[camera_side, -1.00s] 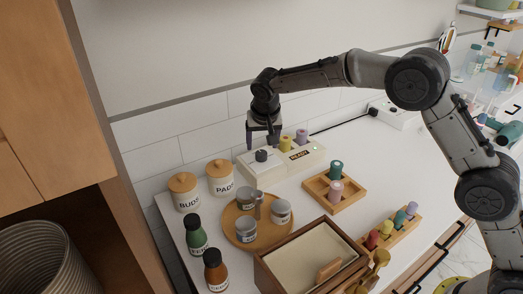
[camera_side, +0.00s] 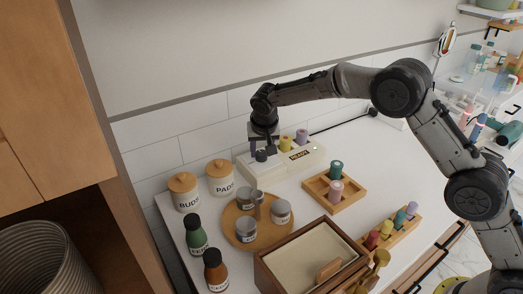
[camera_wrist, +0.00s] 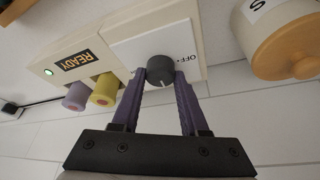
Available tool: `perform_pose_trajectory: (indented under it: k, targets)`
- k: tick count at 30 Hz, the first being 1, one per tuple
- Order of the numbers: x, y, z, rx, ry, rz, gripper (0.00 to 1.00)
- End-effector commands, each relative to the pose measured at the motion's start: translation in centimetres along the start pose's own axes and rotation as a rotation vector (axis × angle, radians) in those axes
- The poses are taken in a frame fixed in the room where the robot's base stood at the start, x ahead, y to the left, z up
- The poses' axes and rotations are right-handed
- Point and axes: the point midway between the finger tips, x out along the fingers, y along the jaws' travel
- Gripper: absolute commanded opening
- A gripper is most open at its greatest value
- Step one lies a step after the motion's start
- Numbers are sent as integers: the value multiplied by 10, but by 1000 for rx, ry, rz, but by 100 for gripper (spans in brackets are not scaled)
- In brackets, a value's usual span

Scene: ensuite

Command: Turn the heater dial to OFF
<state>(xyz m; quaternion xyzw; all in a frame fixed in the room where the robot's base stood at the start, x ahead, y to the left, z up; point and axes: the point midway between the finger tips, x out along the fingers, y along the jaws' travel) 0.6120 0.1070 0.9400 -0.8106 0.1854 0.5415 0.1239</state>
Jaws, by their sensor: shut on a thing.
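The heater (camera_side: 310,160) is a cream box against the tiled wall, with a READY label. Its dark round dial (camera_wrist: 160,70) sits on a white panel in the wrist view, with a pale pointer line on its face. The OFF mark (camera_wrist: 186,57) is printed on the panel just right of the dial. The pointer line is small, and I cannot tell for certain which mark it faces. My gripper (camera_wrist: 161,78) is shut on the dial, with one purple finger on each side of it. In the side view my gripper (camera_side: 262,150) reaches down over the heater's left end.
Yellow and lilac rollers (camera_wrist: 105,88) sit in the heater beside the dial. Lidded jars (camera_side: 220,178), a round wooden tray (camera_side: 232,226) with tins, and a wooden roller holder (camera_side: 318,188) stand nearby.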

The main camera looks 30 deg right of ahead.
Motion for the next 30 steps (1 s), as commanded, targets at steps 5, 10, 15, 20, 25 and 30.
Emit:
perform_pose_trajectory:
  k: [5,10,15,20,25,30]
  targets:
    - [0,0,0,0,0,0,0]
    - [0,0,0,-7,0,-3,0]
    - [0,1,0,-50,-1,-20,0]
    - [0,2,0,-133,-1,-55,0]
    - [0,2,0,-264,-1,-110,0]
    - [0,3,0,-411,-1,-173,0]
